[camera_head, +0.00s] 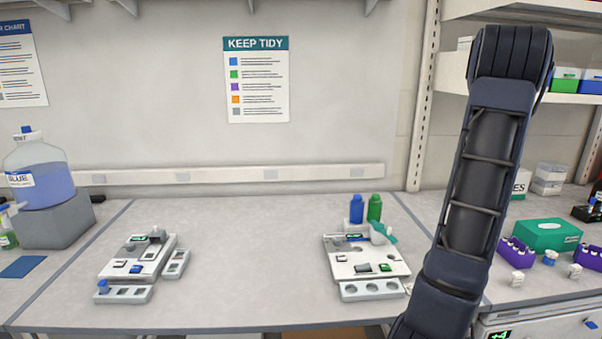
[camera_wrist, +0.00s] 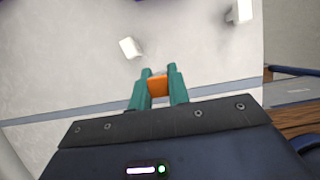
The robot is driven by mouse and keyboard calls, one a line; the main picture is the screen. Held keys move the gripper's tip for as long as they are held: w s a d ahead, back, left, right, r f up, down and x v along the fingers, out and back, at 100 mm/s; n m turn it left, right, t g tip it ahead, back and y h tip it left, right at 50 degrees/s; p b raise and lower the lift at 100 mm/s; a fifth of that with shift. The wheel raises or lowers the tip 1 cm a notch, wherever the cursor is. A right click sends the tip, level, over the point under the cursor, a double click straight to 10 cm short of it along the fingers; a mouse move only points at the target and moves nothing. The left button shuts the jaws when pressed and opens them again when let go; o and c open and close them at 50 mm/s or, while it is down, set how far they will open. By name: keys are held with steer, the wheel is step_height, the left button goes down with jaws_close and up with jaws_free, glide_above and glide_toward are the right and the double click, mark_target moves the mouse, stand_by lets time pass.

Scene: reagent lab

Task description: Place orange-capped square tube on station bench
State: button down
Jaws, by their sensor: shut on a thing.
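In the wrist view, my gripper (camera_wrist: 159,71) has its two teal fingers shut on an orange cap (camera_wrist: 158,87), the only clear part of the held tube. The tube's body is hidden. Pale bench surface with a grey strip shows beyond the fingers; the height above it cannot be told. In the head view, the grey bench (camera_head: 245,270) carries a left white station (camera_head: 118,269) and a right white station (camera_head: 347,271). My arm stands at the right of that view, and neither my gripper nor the held tube can be made out there.
Blue (camera_head: 356,209) and green (camera_head: 375,208) bottles stand behind the right station. A large blue-liquid bottle (camera_head: 45,185) stands at far left. Purple racks (camera_head: 516,252) and a green box (camera_head: 541,235) are at right. The bench between the stations is clear.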

steer(key=w+a+f+m+g, duration=0.1)
steer(key=w+a+m, duration=0.2)
steer(key=w+a, duration=0.9)
steer(key=w+a+m+g, duration=0.15)
steer(key=w+a, duration=0.65)
steer(key=w, duration=0.8)
steer(key=a+f+m+y, duration=0.1)
steer(key=a+m, duration=0.2)
steer(key=a, duration=0.3)
steer(key=w+a+f+m+g+y, duration=0.1)
steer(key=a+f+m, duration=0.1)
steer(key=a, duration=0.5)
steer(key=w+a+f+m+g+y, duration=0.1)
steer(key=a+f+m, duration=0.1)
steer(key=a+m, duration=0.3)
steer(key=shift+w+a+f, duration=0.1)
steer(key=shift+w+a, duration=0.05)
steer(key=shift+a, duration=0.25)
steer(key=shift+w+a+f, duration=0.1)
steer(key=shift+a, duration=0.3)
steer(key=shift+d, duration=0.1)
